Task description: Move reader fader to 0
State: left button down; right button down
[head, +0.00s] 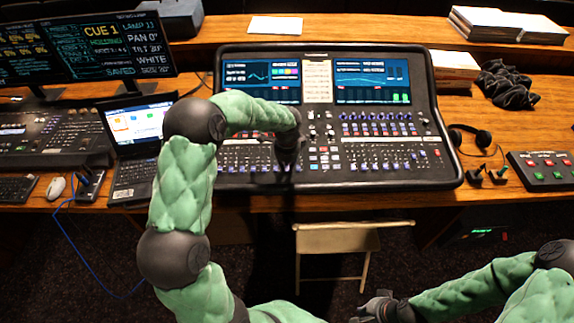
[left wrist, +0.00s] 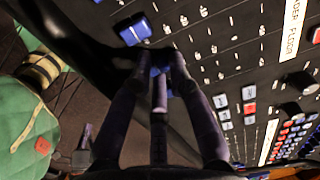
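The mixing console (head: 428,178) stands on the wooden desk, with rows of blue-capped faders along its front. My left gripper (head: 288,155) reaches down to the front fader row, left of the console's middle. In the left wrist view its two fingers (left wrist: 160,62) stand on either side of a blue fader cap (left wrist: 157,70), which they partly hide, and appear closed on it. Another blue fader cap (left wrist: 135,30) is beside it, free of the fingers. A white label strip (left wrist: 293,28) shows part of the word "READER". My right gripper (head: 376,306) is low, away from the desk; its fingers are unclear.
A laptop (head: 137,125) and a second control desk (head: 45,135) stand to the left. Headphones (head: 478,140) and a box with red and green buttons (head: 541,170) lie to the right. A folding chair (head: 350,238) stands before the desk.

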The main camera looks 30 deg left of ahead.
pick_arm(q)
jog(key=shift+w+a+r, duration=0.1)
jog(key=shift+w+a, duration=0.1)
jog(key=shift+w, duration=0.15)
jog(key=w+a, duration=0.1)
jog(key=w, duration=0.1)
jog(key=w+a+p, duration=0.2)
jog(key=w, duration=0.1)
jog(key=shift+w+a+r, duration=0.2)
jog(key=shift+w+r, duration=0.1)
jog(key=c, duration=1.4)
grip_release()
jog(key=shift+o, duration=0.2)
notch_tip(320, 180, up, 12)
jog(key=s, duration=0.1)
jog(key=shift+d, duration=0.35)
jog(key=shift+s+f, duration=0.1)
